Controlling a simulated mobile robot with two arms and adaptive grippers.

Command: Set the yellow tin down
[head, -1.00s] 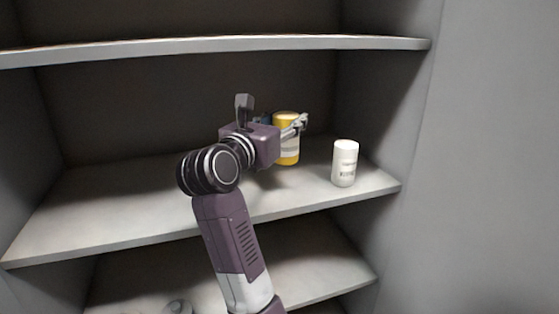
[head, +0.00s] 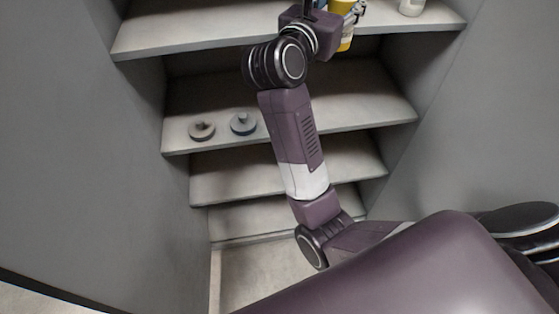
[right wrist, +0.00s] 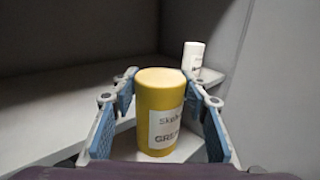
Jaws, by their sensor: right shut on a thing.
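The yellow tin (head: 346,42), with a white label, is at the top of the head view. In the right wrist view the tin (right wrist: 158,95) stands upright between the blue-padded fingers, its label facing right. My right gripper (head: 352,12) is shut on the tin. In the head view the tin's lower end overlaps the front edge of the upper shelf (head: 180,38); I cannot tell whether it touches anything. My left gripper is not in view.
A white tin (head: 411,7) stands on the upper shelf to the right; it also shows in the right wrist view (right wrist: 193,57). Two grey round knobbed objects (head: 243,123) sit on the shelf below. Grey walls (head: 465,120) close in both sides.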

